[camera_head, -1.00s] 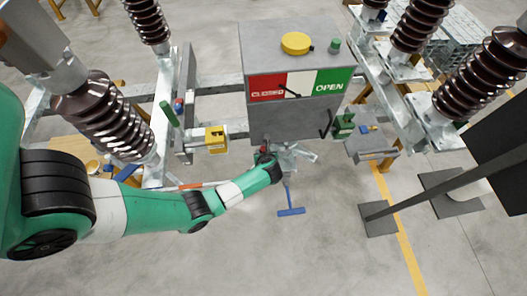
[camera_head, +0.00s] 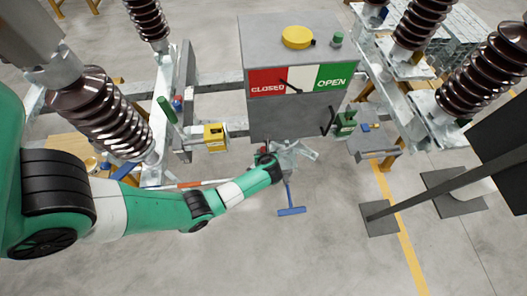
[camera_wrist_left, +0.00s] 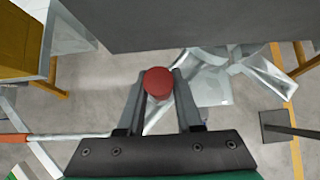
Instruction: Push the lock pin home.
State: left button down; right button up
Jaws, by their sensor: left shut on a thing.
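My left gripper (camera_head: 266,157) is at the lower front edge of the grey cabinet (camera_head: 290,122), in the middle of the head view. In the left wrist view, my left gripper (camera_wrist_left: 159,88) is shut on a round red-capped piece (camera_wrist_left: 158,83), which appears to be the lock pin. The cap faces the camera and sits between the fingertips. The pin's shaft and any hole for it are hidden behind the cap and fingers. My right gripper is not in view.
The cabinet carries a red CLOSED and green OPEN label (camera_head: 333,79), a black pointer and a yellow cap (camera_head: 297,37). A blue T-handle (camera_head: 291,211) hangs below it. A yellow box (camera_head: 215,137) is to the left. Brown insulators (camera_head: 103,112) flank both sides. Open floor lies in front.

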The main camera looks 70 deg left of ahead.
pick_arm(q)
jog(key=shift+f+b, duration=1.1)
jog(key=shift+f, duration=0.3)
jog(key=c, duration=0.5)
grip_release()
jog(key=p+v, duration=0.4)
jog(key=v, duration=0.7)
jog(key=shift+d+r, duration=0.2)
jog(key=shift+r, duration=0.05)
jog(key=shift+s, duration=0.1)
